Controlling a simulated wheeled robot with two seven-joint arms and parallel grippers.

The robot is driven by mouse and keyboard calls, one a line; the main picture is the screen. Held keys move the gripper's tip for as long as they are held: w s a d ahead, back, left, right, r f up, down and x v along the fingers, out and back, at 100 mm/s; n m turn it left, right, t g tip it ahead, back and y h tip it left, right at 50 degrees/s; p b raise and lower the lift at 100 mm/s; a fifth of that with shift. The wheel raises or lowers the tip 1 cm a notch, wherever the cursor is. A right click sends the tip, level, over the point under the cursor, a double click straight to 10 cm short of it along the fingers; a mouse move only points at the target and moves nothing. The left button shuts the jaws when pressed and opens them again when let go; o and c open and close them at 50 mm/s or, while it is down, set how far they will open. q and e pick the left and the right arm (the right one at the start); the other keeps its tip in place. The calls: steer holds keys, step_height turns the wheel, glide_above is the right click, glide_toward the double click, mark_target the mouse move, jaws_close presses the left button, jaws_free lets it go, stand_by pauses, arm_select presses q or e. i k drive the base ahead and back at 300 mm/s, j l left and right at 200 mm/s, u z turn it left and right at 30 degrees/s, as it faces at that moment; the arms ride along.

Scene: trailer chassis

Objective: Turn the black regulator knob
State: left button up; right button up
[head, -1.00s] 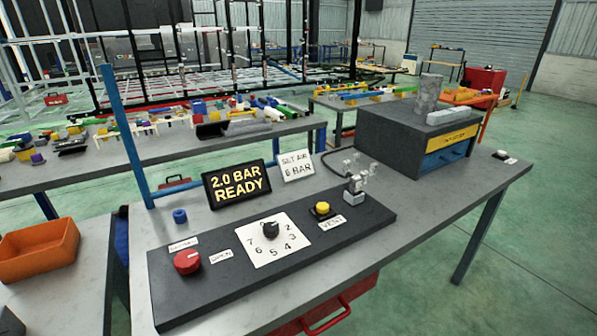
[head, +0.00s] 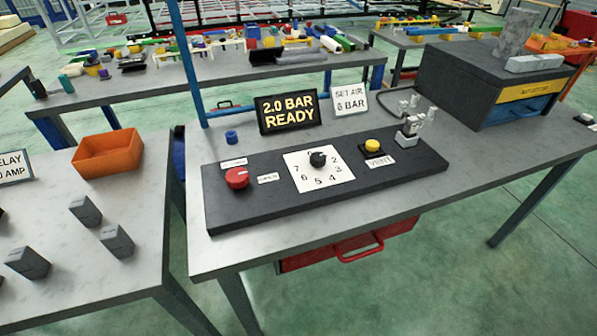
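The black regulator knob (head: 317,159) sits on a white square dial plate (head: 335,178) with numbers around it. The plate is on a dark grey panel (head: 420,172) on the workbench. A display (head: 288,111) behind it reads "2.0 BAR READY". A white sign (head: 349,101) beside the display reads "SET AIR 6 BAR". Neither of my grippers shows in the head view, and nothing covers the knob.
On the panel are a red knob (head: 237,178) at left, a yellow button (head: 372,146) and a metal fitting (head: 410,128) at right. An orange bin (head: 107,155) and several grey blocks stand on the left table. A grey cabinet (head: 470,75) stands at the right.

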mark_target(318, 159)
steer(key=i+l+u, duration=0.1)
steer(key=l+u, duration=0.15)
steer(key=l, duration=0.35)
steer(key=i+l+u, duration=0.1)
steer(key=l+u, duration=0.2)
steer(key=l, duration=0.35)
